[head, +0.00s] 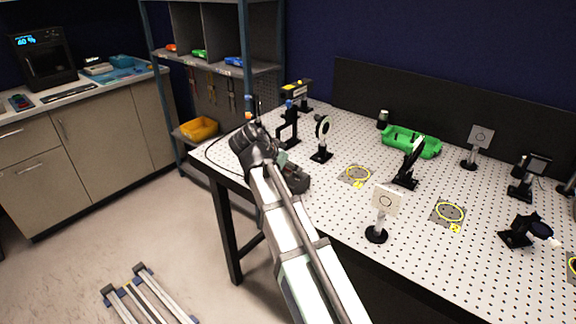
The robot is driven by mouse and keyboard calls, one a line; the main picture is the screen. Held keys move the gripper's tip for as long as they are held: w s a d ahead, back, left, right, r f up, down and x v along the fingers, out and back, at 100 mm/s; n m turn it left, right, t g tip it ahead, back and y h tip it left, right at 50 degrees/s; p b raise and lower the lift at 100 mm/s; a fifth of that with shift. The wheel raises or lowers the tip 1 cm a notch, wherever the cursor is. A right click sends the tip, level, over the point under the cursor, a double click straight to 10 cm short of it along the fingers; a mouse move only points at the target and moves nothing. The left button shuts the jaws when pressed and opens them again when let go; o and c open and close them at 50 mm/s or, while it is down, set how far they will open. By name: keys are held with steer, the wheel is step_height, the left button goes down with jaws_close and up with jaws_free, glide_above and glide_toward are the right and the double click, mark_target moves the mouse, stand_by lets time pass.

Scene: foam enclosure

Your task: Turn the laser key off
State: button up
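A dark box (294,178) sits on the near left part of the perforated white table, partly hidden behind my arm. It may be the laser's control unit. I cannot make out a key on it. A black device with a yellow label (296,91) stands at the table's far left corner and looks like the laser. My gripper (253,108) is at the end of my arm, over the table's left edge in the picture. It appears small and dark against the shelf, and its fingers are too unclear to tell open from shut. I see nothing held in it.
Several optic mounts stand on the table (330,240), including a white card on a post (387,201) and a round lens mount (322,138). A shelf rack with a yellow bin (199,129) stands behind left.

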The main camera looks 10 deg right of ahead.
jaws_close()
steer(key=shift+s+n+t, duration=0.1)
steer(key=shift+n+t, duration=0.2)
steer(key=shift+n, duration=0.1)
steer(key=n+t+y+p, duration=0.1)
steer(key=n+y, duration=0.1)
steer(key=n, duration=0.1)
steer(key=shift+d+n+t+y, duration=0.1)
steer(key=shift+n+t+y, duration=0.2)
steer(key=n+t+y+p, duration=0.1)
steer(key=n+y+p, duration=0.1)
steer(key=n+y, duration=0.2)
steer(key=shift+r+n+p, duration=0.1)
steer(key=shift+n+p, duration=0.2)
steer(key=shift+n, duration=0.4)
steer(key=n+y, duration=0.1)
steer(key=n, duration=0.1)
steer(key=n+y, duration=0.2)
steer(key=shift+w+y, duration=0.2)
steer(key=shift+y, duration=0.1)
steer(key=shift+s+n+g+y+b, duration=0.1)
steer(key=shift+n+g+y+b, duration=0.4)
steer(key=shift+n, duration=0.55)
steer(key=shift+n+g+y+b, duration=0.2)
steer(key=shift+n+g+y, duration=0.2)
steer(key=shift+n+y, duration=0.5)
steer(key=shift+n, duration=0.25)
